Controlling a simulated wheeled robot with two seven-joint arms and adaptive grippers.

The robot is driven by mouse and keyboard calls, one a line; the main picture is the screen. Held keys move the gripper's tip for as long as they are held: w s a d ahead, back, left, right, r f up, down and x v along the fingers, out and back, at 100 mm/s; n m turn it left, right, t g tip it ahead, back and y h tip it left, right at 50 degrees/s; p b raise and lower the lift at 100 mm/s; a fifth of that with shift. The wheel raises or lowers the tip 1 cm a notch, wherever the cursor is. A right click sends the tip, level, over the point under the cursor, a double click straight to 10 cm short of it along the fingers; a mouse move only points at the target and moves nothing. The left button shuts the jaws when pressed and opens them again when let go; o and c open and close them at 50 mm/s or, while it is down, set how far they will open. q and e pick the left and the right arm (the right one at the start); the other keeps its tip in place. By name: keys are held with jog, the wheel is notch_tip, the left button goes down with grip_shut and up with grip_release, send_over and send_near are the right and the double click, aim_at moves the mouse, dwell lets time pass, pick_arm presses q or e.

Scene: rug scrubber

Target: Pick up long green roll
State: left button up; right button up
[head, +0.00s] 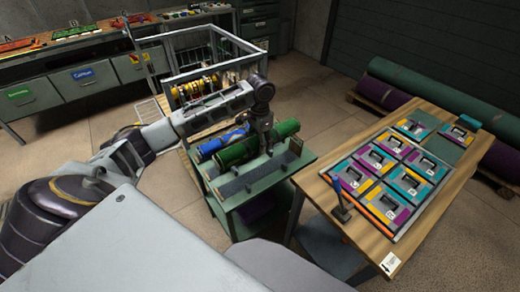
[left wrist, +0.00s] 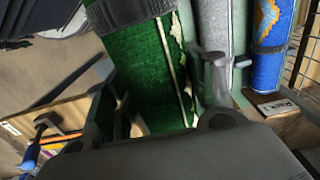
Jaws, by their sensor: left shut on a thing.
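The long green roll (head: 238,151) lies across the top of a green cart in the head view, beside a blue patterned roll (head: 213,144). My left gripper (head: 267,148) reaches down from above and is shut on the green roll near its middle. In the left wrist view the green roll (left wrist: 150,75) runs between the fingers, with the blue roll (left wrist: 272,35) to its right. I cannot tell whether the green roll touches the cart top. My right gripper is not in view.
The green cart (head: 280,165) has a lower shelf. A wooden table (head: 440,190) with a tray of colored cases stands close on the right. A wire-sided rack (head: 245,45) with yellow spools stands behind. Large rolls (head: 440,90) lie by the far wall.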

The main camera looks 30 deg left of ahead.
pick_arm(q)
jog(key=shift+r, duration=1.15)
